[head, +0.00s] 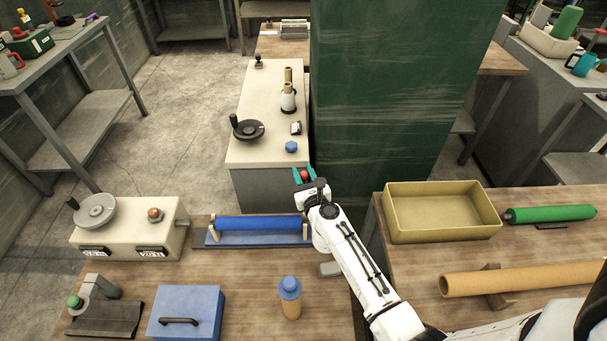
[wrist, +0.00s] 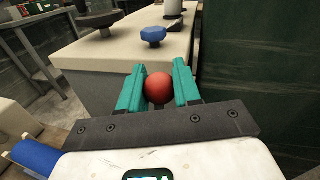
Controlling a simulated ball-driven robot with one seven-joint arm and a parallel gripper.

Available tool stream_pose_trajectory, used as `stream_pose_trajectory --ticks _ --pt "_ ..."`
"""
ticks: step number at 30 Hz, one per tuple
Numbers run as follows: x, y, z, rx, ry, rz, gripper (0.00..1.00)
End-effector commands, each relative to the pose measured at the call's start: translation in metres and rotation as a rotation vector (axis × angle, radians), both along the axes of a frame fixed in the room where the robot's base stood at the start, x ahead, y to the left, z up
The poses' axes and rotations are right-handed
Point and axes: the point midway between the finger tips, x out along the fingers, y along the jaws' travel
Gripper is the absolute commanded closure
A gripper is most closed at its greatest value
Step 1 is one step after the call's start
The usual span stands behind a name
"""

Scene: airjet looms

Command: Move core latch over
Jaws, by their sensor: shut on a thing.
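My gripper (head: 305,178) is at the right end of the blue roll, at the far edge of the wooden bench. Its teal fingers are closed around a red ball knob (wrist: 158,88), which also shows between the fingers in the head view (head: 304,175). What the knob is fixed to is hidden behind the gripper, so I cannot tell for sure that it is the core latch. The blue roll (head: 258,222) lies level in a blue cradle (head: 225,240), beside a cream machine box (head: 130,235) with a grey handwheel (head: 96,211).
A green pillar (head: 395,90) stands close beyond my gripper on the right. A cream cabinet (head: 260,150) with a blue knob (head: 291,147) and black handwheel (head: 248,130) is ahead. A blue-capped bottle (head: 290,298), blue box (head: 186,312) and yellow tray (head: 442,236) stand nearer.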

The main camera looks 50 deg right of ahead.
Motion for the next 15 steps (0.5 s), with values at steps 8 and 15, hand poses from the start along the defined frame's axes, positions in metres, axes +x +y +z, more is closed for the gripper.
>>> stream_pose_trajectory --ticks 8,15 --pt "-0.0049 -0.0031 -0.0055 0.003 0.009 -0.011 0.66" --pt "-0.0038 -0.0021 -0.0044 0.003 0.007 -0.008 0.44"
